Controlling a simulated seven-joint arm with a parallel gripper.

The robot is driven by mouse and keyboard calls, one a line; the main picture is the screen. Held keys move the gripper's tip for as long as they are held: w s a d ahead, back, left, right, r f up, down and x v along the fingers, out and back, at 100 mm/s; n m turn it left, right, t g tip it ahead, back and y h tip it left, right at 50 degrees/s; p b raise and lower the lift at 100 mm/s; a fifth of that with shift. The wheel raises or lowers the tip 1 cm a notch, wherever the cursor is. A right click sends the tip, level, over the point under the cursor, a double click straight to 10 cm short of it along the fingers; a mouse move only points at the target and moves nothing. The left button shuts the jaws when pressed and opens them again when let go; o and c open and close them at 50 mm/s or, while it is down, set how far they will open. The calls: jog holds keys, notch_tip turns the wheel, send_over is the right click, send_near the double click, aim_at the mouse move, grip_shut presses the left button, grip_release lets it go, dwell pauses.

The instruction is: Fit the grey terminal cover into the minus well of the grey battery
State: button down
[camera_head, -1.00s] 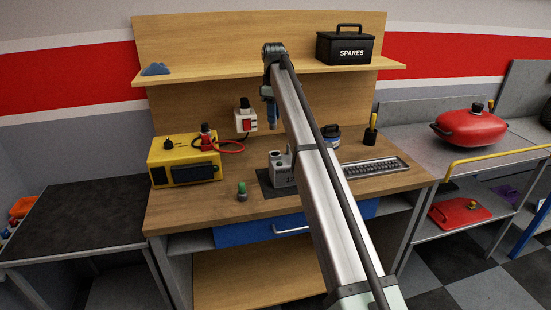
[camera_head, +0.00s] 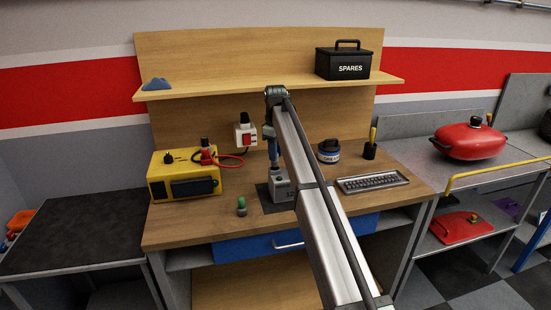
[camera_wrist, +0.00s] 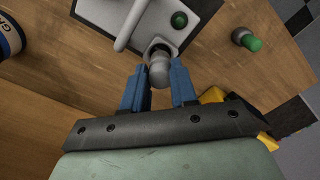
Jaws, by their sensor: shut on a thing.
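The grey battery (camera_head: 281,188) stands on a dark mat on the workbench, partly behind my arm. In the wrist view the battery (camera_wrist: 196,8) shows its pale handle, a green terminal piece (camera_wrist: 179,19) in one well and a round open-looking rim at the other well (camera_wrist: 163,45). My gripper (camera_wrist: 158,72) has its blue fingers shut on the grey terminal cover (camera_wrist: 159,73), a rounded grey piece. The cover overlaps the rim of that well in view; I cannot tell whether it is seated or just above it. In the head view my gripper (camera_head: 273,163) is right over the battery.
A green-topped piece (camera_head: 241,206) stands on the bench left of the battery. A yellow unit (camera_head: 185,174) with a red lead is further left. A keyboard-like tray (camera_head: 373,182), a blue-and-white tin (camera_head: 329,151) and a dark cup (camera_head: 370,151) stand right. The front bench top is clear.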

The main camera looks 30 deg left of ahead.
jog(key=shift+f, duration=1.25)
jog(key=shift+f, duration=0.15)
jog(key=c, duration=0.9)
grip_release()
notch_tip(320, 180, up, 12)
jog(key=shift+r, duration=0.2)
